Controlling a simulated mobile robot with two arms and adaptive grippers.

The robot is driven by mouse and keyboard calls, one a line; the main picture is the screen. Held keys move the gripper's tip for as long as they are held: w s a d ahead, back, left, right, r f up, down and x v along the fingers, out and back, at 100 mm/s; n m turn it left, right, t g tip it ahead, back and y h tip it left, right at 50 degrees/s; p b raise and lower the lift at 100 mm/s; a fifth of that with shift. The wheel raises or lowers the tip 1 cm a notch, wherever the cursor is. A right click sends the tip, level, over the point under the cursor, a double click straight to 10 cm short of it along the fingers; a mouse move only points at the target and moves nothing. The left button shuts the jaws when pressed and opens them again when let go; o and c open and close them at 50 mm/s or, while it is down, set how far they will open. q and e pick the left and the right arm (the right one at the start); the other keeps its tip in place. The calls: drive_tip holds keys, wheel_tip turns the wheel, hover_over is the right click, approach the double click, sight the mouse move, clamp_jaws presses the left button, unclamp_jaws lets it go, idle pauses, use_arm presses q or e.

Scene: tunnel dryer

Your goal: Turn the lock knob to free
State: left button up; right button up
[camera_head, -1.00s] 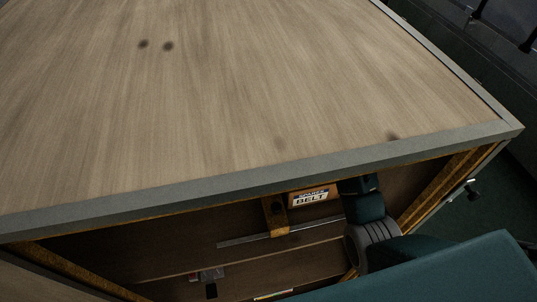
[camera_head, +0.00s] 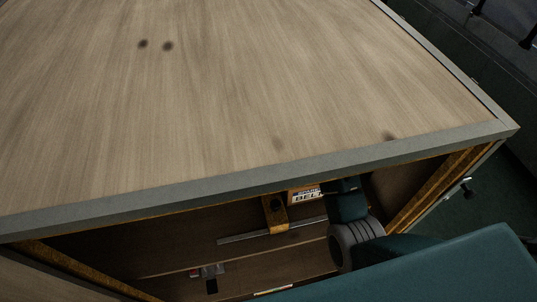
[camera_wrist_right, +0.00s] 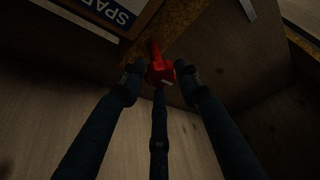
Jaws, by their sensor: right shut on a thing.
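The lock knob (camera_wrist_right: 160,68) is red with a small white mark and shows in the right wrist view, between the fingertips of my right gripper (camera_wrist_right: 160,80). The gripper is shut on it, with two fingers on its sides and a third finger below. In the head view my right gripper (camera_head: 345,192) reaches into the open cabinet under the top's front edge, beside the belt label. The knob is hidden there. My left gripper is not in view.
A wide wooden top with a grey edge (camera_head: 270,178) overhangs the opening. A spare belt label (camera_head: 306,195) hangs left of my right gripper. An orange bracket (camera_head: 274,213), a metal bar (camera_head: 255,236) and a small fitting (camera_head: 209,274) lie farther left inside.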

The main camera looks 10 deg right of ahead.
drive_tip(key=shift+r, duration=0.1)
drive_tip(key=shift+w+d+n+g, duration=0.15)
drive_tip(key=shift+n+g, duration=0.35)
drive_tip(key=shift+n, duration=0.8)
drive_tip(key=n+g, duration=0.1)
drive_tip(key=n, duration=0.1)
drive_tip(key=shift+w+n, duration=0.15)
drive_tip(key=shift+n, duration=0.25)
drive_tip(key=shift+w+n+g+b, duration=0.1)
drive_tip(key=shift+n+g+b, duration=0.45)
drive_tip(key=shift+n, duration=0.65)
drive_tip(key=shift+a+n+g+b, duration=0.2)
drive_tip(key=shift+n+g+b, duration=0.25)
drive_tip(key=shift+n+b, duration=0.55)
drive_tip(key=shift+n, duration=0.5)
drive_tip(key=o, duration=1.1)
drive_tip(key=shift+o, duration=0.2)
